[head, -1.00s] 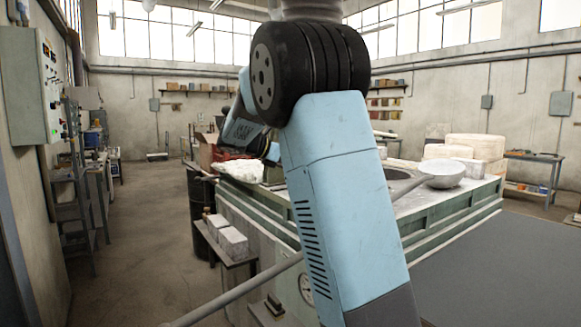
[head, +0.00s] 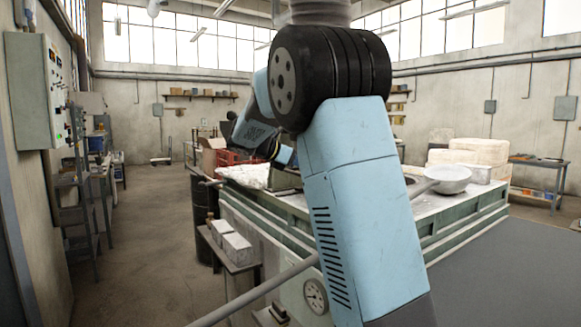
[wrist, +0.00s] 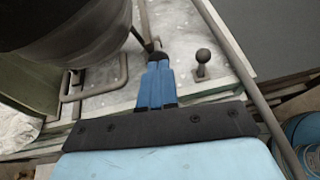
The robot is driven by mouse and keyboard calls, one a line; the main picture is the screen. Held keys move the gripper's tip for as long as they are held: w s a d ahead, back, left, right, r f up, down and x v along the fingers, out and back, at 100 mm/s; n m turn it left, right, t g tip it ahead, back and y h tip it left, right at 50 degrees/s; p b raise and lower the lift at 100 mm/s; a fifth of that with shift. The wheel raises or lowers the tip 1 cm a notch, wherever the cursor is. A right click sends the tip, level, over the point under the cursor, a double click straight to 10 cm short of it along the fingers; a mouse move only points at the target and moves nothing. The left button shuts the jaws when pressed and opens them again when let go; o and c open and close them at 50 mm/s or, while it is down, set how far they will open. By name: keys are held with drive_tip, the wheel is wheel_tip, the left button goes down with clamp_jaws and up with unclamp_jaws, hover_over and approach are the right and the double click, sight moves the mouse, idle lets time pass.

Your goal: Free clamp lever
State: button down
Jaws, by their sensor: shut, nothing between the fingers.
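My gripper (wrist: 158,66) shows in the wrist view with its two blue fingers together and nothing held between them. A thin dark rod with a dark end (wrist: 150,46) lies just past the fingertips; I cannot tell whether they touch. A dark ball knob (wrist: 203,56) on a short post stands to the right of the fingers, apart from them. I cannot tell which of these is the clamp lever. The ladle's bowl (head: 449,179) is on the right of the bench in the head view, its long handle (head: 258,289) passing behind my arm. The fingertips are not discernible in the head view.
The ladle handle (wrist: 246,80) runs close on the right in the wrist view. The green bench (head: 455,222) has pale blocks (head: 475,158) at the back right. A side stand with blocks (head: 236,249) is at its left. Open floor (head: 135,235) lies further left.

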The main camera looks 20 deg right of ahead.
idle(0.8)
drive_tip(key=shift+a, duration=0.1)
drive_tip(key=s+a, duration=0.1)
drive_tip(key=a, duration=1.2)
drive_tip(key=shift+s+f, duration=0.15)
drive_tip(key=shift+s, duration=0.15)
